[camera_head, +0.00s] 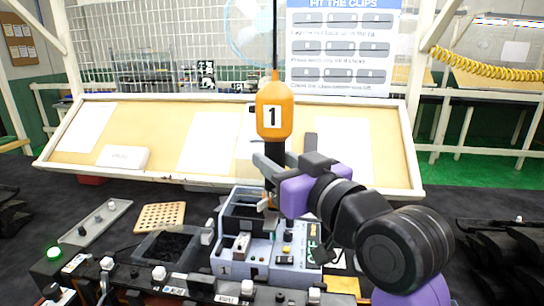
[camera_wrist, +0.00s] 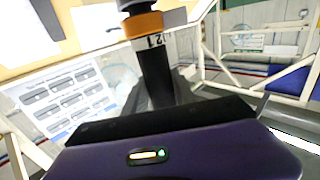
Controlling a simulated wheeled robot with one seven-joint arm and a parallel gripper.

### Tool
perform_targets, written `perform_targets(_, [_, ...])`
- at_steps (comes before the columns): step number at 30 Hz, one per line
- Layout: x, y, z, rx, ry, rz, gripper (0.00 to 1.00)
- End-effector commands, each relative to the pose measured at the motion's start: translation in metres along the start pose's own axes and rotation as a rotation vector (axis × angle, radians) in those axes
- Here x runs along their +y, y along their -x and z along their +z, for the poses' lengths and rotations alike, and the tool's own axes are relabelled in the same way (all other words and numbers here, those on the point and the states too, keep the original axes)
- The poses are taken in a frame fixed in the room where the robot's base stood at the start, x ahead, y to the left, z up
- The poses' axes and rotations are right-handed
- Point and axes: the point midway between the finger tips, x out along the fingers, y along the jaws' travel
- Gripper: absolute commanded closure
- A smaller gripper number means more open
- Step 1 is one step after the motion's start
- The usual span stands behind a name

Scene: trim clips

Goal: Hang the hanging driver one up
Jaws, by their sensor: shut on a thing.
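The hanging driver one is an orange body (camera_head: 274,108) with a white "1" label, a black lower part and a dark cord or rod rising from its top out of view. It stands upright in front of the slanted board. My gripper (camera_head: 270,168) is shut on the driver's black lower part, below the orange body. In the wrist view the driver's black shaft (camera_wrist: 156,72) lies between the fingers (camera_wrist: 158,95), with its orange band near the top edge. The driver's lower tip is partly hidden by the gripper in the head view.
A grey fixture (camera_head: 262,262) with slots and buttons stands below the gripper. A perforated tan block (camera_head: 160,216) and a dark tray (camera_head: 168,246) lie to its left. Behind are the slanted board (camera_head: 375,150), a wire grid (camera_head: 180,40) and an instruction sign (camera_head: 340,45).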

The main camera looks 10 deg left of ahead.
Motion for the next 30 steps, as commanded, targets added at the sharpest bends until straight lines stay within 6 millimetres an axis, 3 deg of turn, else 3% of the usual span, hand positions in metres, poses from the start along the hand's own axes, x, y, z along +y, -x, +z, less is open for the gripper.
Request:
perform_targets(8, [0.0, 0.0, -0.015, 0.0, 0.0, 0.0, 1.0])
perform_targets(24, [0.0, 0.0, -0.088, -0.002, 0.0, 0.0, 1.0])
perform_targets(30, [0.0, -0.001, -0.099, -0.003, -0.001, 0.0, 1.0])
